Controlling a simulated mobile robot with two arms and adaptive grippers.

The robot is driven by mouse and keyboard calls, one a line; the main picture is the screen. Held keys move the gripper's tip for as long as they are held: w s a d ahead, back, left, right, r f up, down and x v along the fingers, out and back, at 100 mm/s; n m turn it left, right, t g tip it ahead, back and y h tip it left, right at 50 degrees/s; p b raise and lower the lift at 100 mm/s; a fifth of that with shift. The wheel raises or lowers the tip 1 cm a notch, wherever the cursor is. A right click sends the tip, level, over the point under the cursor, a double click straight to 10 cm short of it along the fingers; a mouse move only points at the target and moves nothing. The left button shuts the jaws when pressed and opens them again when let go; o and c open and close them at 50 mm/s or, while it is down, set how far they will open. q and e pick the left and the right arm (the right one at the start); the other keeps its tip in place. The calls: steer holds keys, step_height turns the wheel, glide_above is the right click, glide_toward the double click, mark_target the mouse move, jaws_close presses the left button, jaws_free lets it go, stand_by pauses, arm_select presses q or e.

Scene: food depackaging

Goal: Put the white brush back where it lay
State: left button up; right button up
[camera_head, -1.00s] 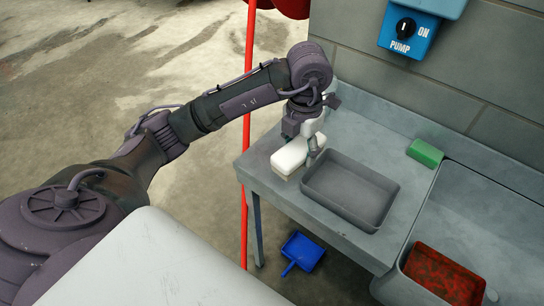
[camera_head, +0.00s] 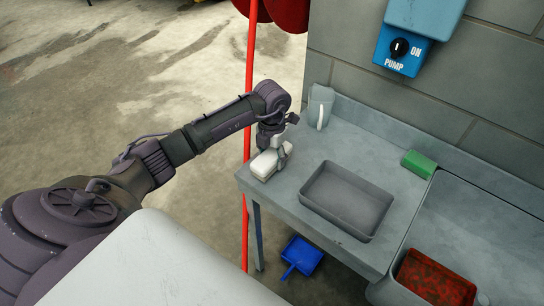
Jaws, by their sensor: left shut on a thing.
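The white brush (camera_head: 265,164) is at the left end of the grey metal table (camera_head: 290,205), close to its edge. My left gripper (camera_head: 276,143) comes down on it from above and is shut on it. The fingers partly cover the brush's top and far side. I cannot tell whether the brush touches the table top or hangs just above it. My right gripper is not in view.
A grey tray (camera_head: 346,224) stands right of the brush, with a gap between. A pale jug (camera_head: 320,104) stands behind, by the wall. A green sponge (camera_head: 419,163) lies beside the sink (camera_head: 470,225), which holds a red container (camera_head: 435,279). A blue dustpan (camera_head: 301,255) is on the floor.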

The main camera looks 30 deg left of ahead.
arm_select(q)
steer(key=shift+f, duration=0.75)
steer(key=shift+f, duration=0.1)
steer(key=shift+f, duration=0.15)
steer(key=o, duration=1.2)
